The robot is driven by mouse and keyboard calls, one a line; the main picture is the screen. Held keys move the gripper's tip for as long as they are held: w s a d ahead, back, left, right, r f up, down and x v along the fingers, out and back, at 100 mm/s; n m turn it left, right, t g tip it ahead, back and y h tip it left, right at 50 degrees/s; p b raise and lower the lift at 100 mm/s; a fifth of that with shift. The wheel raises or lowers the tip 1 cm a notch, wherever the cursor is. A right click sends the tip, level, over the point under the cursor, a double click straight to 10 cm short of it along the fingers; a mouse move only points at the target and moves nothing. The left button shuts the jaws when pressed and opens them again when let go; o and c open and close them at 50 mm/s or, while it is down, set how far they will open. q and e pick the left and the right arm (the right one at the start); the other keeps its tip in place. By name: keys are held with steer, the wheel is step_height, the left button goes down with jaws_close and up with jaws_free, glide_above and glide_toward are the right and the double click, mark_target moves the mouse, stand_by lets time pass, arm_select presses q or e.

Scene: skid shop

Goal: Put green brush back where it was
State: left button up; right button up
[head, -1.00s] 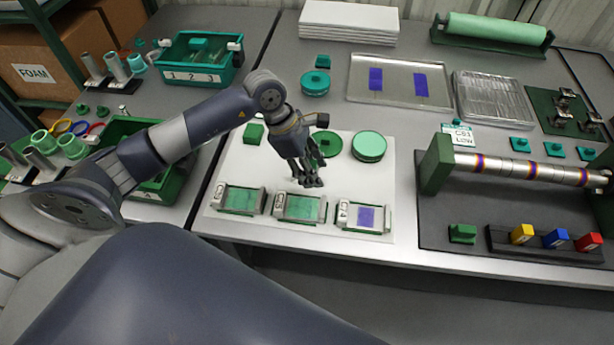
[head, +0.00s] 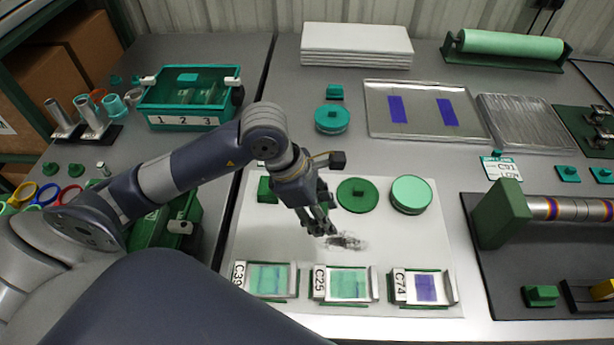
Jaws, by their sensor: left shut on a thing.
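My left gripper (head: 322,229) is shut above the white sheet (head: 262,240), between the row of lids and the row of framed plates. What it holds is mostly hidden by its fingers; a bit of green shows beside them, which fits the green brush, but I cannot make out its shape. A dark grey smudge (head: 347,242) lies on the sheet just right of the fingertips. A green block (head: 265,190) stands at the sheet's upper left. My right gripper is not in view.
Framed plates C39 (head: 266,280), C25 (head: 345,285) and C74 (head: 424,288) line the sheet's front. A dark green knobbed lid (head: 357,195) and a light green round lid (head: 411,194) sit behind. A teal bin (head: 190,97) stands back left, a metal tray (head: 424,108) back right.

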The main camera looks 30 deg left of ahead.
arm_select(q)
steer(key=w+a+f+p, duration=0.1)
steer(key=w+a, duration=0.1)
steer(key=w, duration=0.1)
steer(key=w+a+f+p, duration=0.1)
steer(key=w+a+f, duration=0.1)
steer(key=w+a, duration=0.1)
steer(key=w+a+f+p, duration=0.1)
steer(key=w+a, duration=0.2)
steer(key=w, duration=0.1)
steer(key=shift+w+f, duration=0.2)
steer(key=shift+f, duration=0.2)
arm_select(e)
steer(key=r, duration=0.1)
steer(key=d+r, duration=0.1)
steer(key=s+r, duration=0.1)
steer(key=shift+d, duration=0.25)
arm_select(q)
steer(key=shift+f+b, duration=0.65)
steer(key=shift+b, duration=0.15)
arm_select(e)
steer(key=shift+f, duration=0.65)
arm_select(q)
steer(key=o, duration=0.9)
steer(key=shift+r, duration=0.1)
steer(key=shift+o, duration=0.2)
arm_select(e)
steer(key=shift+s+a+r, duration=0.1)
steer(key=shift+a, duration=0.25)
